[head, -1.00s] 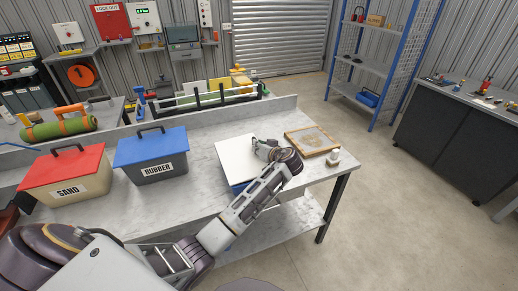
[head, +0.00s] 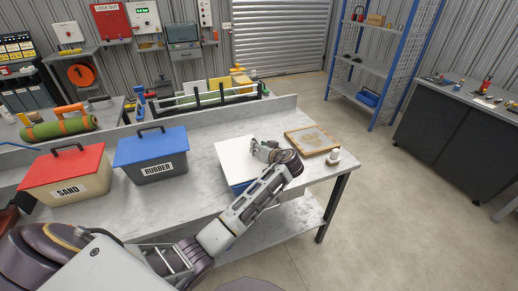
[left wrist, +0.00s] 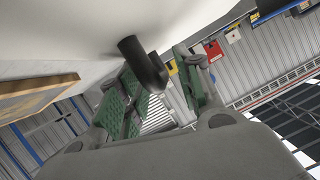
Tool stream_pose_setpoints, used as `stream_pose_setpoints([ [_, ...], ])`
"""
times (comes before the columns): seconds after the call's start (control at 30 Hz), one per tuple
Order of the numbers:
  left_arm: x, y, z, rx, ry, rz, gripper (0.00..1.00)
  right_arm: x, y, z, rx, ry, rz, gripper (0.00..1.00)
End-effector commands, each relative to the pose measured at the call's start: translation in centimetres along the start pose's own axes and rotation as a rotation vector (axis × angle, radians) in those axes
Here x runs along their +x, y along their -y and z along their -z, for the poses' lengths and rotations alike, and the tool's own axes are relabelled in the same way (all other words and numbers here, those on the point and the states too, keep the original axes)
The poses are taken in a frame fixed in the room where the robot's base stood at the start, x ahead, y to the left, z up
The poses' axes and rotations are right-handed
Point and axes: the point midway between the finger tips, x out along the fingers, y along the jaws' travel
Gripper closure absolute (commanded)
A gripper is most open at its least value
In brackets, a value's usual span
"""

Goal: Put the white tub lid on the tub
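The white lid (head: 234,154) lies flat near the right end of the grey workbench. A blue body (head: 237,187) shows beneath its front edge; most of it is hidden by the lid and my arm, so I cannot tell if it is the tub. My left gripper (head: 264,152) is at the lid's right side, low over it. In the left wrist view the white lid surface (left wrist: 70,25) fills the top, with a black handle (left wrist: 142,62) standing from it. My right gripper is out of view.
A red-lidded SAND tub (head: 66,177) and a blue-lidded RUBBER tub (head: 151,157) stand left on the bench. A wood-framed board (head: 312,141) and a small white object (head: 333,157) lie right of the lid. Bare bench top (head: 200,190) shows between RUBBER and the lid.

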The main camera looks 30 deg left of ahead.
Motion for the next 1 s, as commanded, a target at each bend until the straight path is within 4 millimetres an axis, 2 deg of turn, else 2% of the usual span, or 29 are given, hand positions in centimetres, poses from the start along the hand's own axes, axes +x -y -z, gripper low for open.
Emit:
stream_pose_setpoints([
  [0.27,-2.7,-0.1,-0.1,-0.002,0.000,-0.003,0.65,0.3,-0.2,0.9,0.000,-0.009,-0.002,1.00],
  [0.7,-9.1,0.0,-0.1,-0.002,0.001,-0.002,0.65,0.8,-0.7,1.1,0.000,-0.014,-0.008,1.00],
  [1.0,-11.5,0.0,0.0,-0.002,0.000,-0.001,0.65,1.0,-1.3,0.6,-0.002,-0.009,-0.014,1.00],
])
